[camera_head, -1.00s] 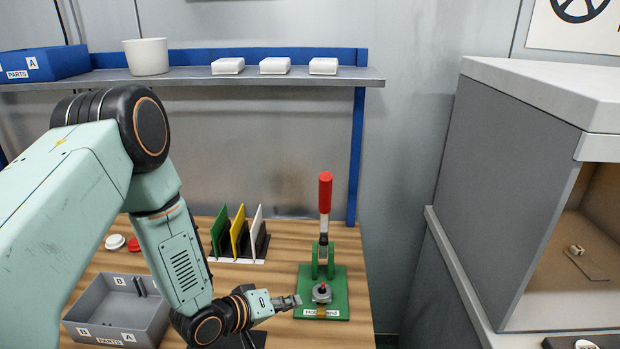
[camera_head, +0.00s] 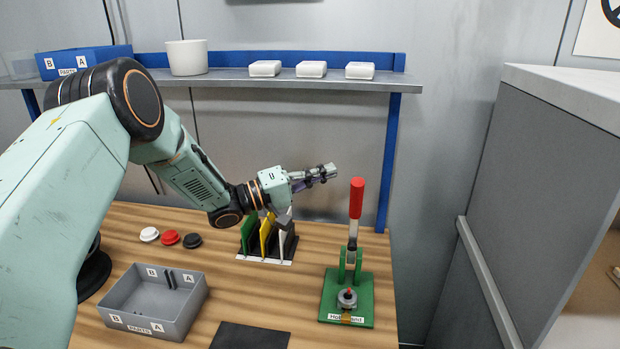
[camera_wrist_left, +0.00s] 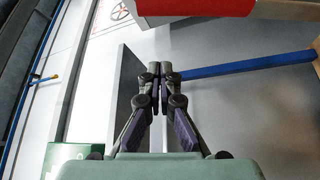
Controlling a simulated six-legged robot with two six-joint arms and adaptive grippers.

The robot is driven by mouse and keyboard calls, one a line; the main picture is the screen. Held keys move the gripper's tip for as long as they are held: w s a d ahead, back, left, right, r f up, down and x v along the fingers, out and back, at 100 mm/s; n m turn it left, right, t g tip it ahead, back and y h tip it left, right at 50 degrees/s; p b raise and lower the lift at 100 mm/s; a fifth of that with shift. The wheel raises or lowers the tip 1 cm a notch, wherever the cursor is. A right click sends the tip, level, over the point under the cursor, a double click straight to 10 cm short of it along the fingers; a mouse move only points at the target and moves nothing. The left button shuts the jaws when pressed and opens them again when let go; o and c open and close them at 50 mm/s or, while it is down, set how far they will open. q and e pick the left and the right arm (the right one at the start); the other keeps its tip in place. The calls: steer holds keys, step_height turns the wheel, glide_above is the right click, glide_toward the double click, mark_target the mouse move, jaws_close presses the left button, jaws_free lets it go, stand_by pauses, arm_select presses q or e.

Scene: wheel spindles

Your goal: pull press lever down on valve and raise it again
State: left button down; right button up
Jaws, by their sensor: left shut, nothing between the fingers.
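The press (camera_head: 347,285) has a green base and stands at the right of the wooden table. Its lever (camera_head: 356,200) has a red handle and points upright. A small grey valve part (camera_head: 347,299) with a red tip sits on the press base below the lever. My left gripper (camera_head: 333,170) is shut and empty, to the left of and slightly above the red handle, apart from it in the head view. In the left wrist view the left gripper's fingertips (camera_wrist_left: 160,70) are together. A red shape (camera_wrist_left: 195,8) at the top edge there may be the handle. My right gripper is not in view.
A grey parts bin (camera_head: 155,300) is on the table's left. Coloured plates in a rack (camera_head: 265,240) stand below my left forearm. A shelf (camera_head: 240,80) with white boxes runs behind. A grey cabinet (camera_head: 540,200) stands at the right.

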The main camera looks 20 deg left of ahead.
arm_select(q)
steer(key=d, duration=0.1)
steer(key=d+p, duration=0.1)
steer(key=d, duration=0.2)
steer(key=shift+s+d+f+p, duration=0.25)
steer(key=shift+d+p, duration=0.1)
steer(key=shift+p, duration=0.05)
steer(key=shift+w+f, duration=0.1)
steer(key=shift+w, duration=0.05)
